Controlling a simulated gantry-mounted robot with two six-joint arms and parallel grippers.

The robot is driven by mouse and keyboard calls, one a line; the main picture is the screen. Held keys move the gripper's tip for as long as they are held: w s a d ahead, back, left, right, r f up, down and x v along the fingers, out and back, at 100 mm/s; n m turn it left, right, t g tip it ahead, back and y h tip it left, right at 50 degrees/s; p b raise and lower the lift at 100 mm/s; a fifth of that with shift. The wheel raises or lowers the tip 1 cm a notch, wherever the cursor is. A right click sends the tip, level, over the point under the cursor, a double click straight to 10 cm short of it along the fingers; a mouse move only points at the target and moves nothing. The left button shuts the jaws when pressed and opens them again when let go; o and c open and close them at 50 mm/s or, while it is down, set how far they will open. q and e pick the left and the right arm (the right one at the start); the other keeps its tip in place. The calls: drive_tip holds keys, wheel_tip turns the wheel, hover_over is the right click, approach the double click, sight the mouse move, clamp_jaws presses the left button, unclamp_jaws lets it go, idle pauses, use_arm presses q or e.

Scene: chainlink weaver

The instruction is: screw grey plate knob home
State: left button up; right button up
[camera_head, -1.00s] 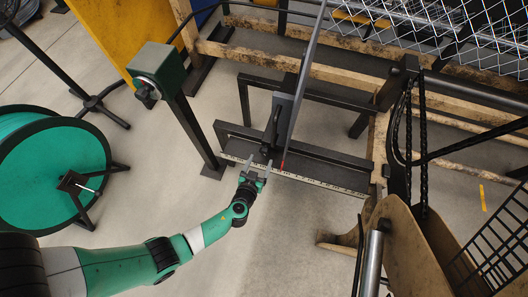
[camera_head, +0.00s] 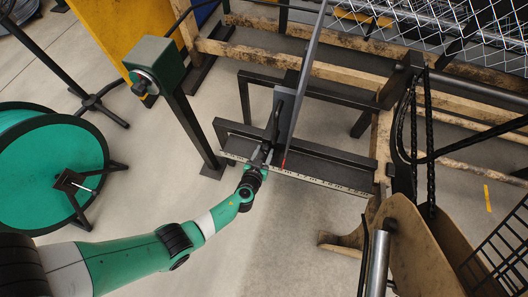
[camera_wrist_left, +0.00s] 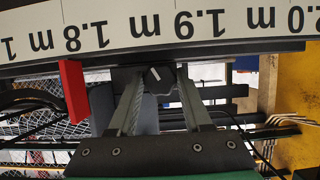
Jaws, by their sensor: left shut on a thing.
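The upright grey plate (camera_head: 287,112) stands on the black bench behind the measuring scale (camera_head: 322,182). In the left wrist view a dark knob (camera_wrist_left: 158,76) with a pale mark sits just below the scale's edge, between my fingertips. My left gripper (camera_head: 262,155) is at the front edge of the bench, at the foot of the plate. It also shows in the left wrist view (camera_wrist_left: 158,88), shut on the knob. The fingers and wrist hide the knob in the head view. My right gripper is out of view.
A red pointer (camera_head: 284,162) is close to the right of my gripper; in the wrist view it is at left (camera_wrist_left: 74,91). A green box on a post (camera_head: 160,66) and a green reel (camera_head: 45,160) stand left. The floor before the bench is clear.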

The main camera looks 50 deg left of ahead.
use_arm(q)
clamp_jaws()
drive_tip(key=shift+y, duration=0.3)
drive_tip(key=shift+d+m+g+y, duration=0.1)
drive_tip(key=shift+m+g+y, duration=0.3)
drive_tip(key=shift+m+y, duration=0.9)
drive_tip(key=shift+m, duration=1)
drive_tip(key=o, duration=1.1)
unclamp_jaws()
drive_tip(key=shift+o, duration=0.2)
